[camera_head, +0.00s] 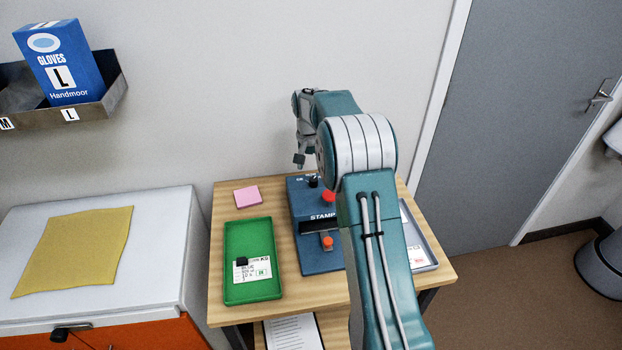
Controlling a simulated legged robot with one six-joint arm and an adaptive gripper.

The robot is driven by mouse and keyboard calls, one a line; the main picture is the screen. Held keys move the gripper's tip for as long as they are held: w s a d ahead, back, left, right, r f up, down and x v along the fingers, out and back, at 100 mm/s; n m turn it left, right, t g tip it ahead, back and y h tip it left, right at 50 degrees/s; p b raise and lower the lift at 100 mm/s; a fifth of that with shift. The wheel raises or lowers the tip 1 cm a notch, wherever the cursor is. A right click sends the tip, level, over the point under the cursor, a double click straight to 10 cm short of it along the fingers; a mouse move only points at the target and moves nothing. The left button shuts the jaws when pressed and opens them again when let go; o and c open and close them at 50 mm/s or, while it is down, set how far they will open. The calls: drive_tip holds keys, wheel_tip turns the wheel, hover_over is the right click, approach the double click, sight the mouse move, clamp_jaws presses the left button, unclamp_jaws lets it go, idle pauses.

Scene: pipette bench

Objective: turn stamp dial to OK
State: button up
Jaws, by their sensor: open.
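The blue stamp machine (318,258) stands on the small wooden table, partly hidden on its right by my arm. Its small black dial (312,182) sits at the back left of the top, beside faint white lettering too small to read fully. A red knob (328,196) and an orange-red button (327,243) are also on the machine. My gripper (300,163) is open and empty, pointing down above the back of the machine, a little behind and above the dial. I cannot tell the exact gap, but no contact shows. Which way the dial points is too small to tell.
A green tray (233,291) with a labelled card (252,270) lies left of the machine, a pink pad (246,195) behind it. A grey tray (428,250) on the right is partly hidden by my arm. The wall (240,100) rises close behind the table.

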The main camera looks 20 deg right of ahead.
sight(313, 178)
drive_tip(key=f, duration=0.2)
drive_tip(key=d+f, duration=0.1)
drive_tip(key=f, duration=0.1)
drive_tip(key=shift+f, duration=0.4)
drive_tip(key=shift+a+f, duration=0.1)
drive_tip(key=shift+f, duration=0.1)
drive_tip(key=shift+a, duration=0.15)
drive_tip(key=shift+c, duration=0.3)
drive_tip(key=shift+s, duration=0.1)
clamp_jaws()
